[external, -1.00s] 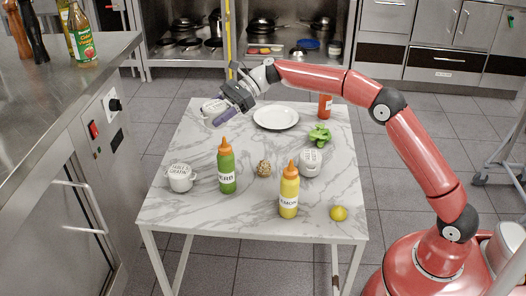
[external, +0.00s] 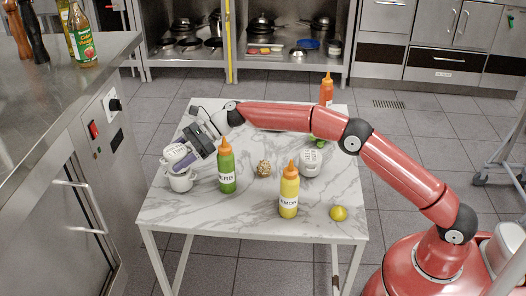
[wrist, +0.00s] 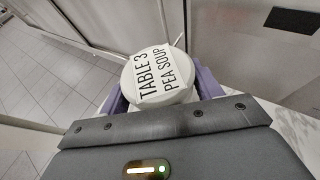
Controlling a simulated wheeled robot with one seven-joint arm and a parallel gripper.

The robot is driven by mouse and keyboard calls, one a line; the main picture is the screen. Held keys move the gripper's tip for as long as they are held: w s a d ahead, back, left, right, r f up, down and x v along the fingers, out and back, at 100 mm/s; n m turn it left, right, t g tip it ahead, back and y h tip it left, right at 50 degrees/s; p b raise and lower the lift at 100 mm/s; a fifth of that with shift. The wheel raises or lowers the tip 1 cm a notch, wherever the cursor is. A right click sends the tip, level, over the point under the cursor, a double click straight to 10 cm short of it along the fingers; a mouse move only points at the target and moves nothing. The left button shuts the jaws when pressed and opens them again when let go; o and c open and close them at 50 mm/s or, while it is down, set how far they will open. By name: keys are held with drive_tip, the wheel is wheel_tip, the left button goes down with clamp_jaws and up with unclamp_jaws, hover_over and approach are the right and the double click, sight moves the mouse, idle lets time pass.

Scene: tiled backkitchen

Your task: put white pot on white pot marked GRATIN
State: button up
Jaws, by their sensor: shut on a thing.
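A white pot (external: 175,153) is held in my gripper (external: 187,156), its lid turned toward the wrist camera. In the wrist view this pot (wrist: 160,75) has a label reading TABLE 3 PEA SOUP, and purple fingers close on both its sides. The white pot marked GRATIN (external: 180,183) stands upright at the left of the marble table. The held pot is right over it in the external view and overlaps its top. I cannot tell whether the two touch. The GRATIN label is now hidden there.
A green HERB bottle (external: 227,172) stands just right of the pots. A round brown object (external: 264,168), another white pot (external: 311,163), a yellow bottle (external: 289,194) and a lemon (external: 338,213) stand farther right. The table's front left (external: 195,213) is clear.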

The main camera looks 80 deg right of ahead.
drive_tip(key=shift+f, duration=0.3)
drive_tip(key=shift+f, duration=0.2)
drive_tip(key=o, duration=1.3)
